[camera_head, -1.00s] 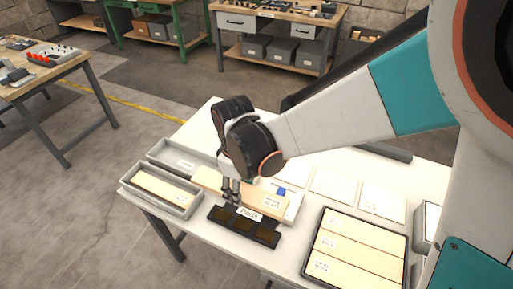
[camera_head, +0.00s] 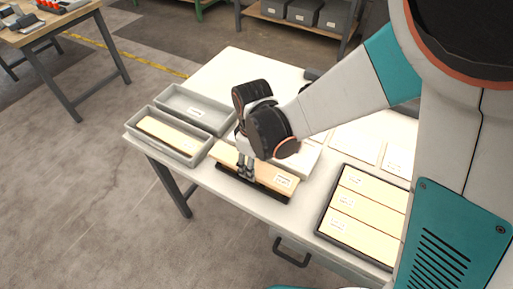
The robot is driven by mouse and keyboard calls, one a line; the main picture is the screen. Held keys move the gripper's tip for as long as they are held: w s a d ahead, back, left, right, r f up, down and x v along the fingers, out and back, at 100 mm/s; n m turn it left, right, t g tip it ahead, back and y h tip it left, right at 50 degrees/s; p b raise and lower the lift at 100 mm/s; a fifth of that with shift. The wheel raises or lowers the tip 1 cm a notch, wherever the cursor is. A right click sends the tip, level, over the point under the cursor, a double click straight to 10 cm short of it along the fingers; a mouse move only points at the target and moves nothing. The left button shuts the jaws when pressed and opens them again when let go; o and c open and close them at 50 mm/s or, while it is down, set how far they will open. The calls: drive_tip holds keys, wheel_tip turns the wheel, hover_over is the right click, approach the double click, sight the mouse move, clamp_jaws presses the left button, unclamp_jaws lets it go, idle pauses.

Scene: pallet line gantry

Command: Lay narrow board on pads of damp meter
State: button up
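The narrow board (camera_head: 272,173) is pale wood with a white label near its right end. It lies level over the dark pad strip (camera_head: 268,192) at the front of the damp meter. I cannot tell whether it touches the pads or is just above them. My gripper (camera_head: 246,174) points down at the board's middle, its fingers closed about the board. The damp meter's pale body (camera_head: 304,158) shows behind the board, partly hidden by my wrist. The pads' tops are mostly covered by the board.
Left of the board, one grey bin (camera_head: 169,137) holds a pale board, and an empty-looking grey bin (camera_head: 195,108) stands behind it. A dark-rimmed tray (camera_head: 326,229) with several wider boards is at right. White sheets (camera_head: 355,144) lie behind. The back of the white table (camera_head: 240,65) is clear.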

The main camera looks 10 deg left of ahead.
drive_tip(key=shift+f+b, duration=0.8)
drive_tip(key=shift+f, duration=0.75)
drive_tip(key=shift+f, duration=0.15)
drive_tip(key=o, duration=1.2)
drive_tip(key=shift+c, duration=0.2)
wheel_tip(320, 180, up, 12)
drive_tip(key=p, duration=0.4)
drive_tip(key=shift+r, duration=0.2)
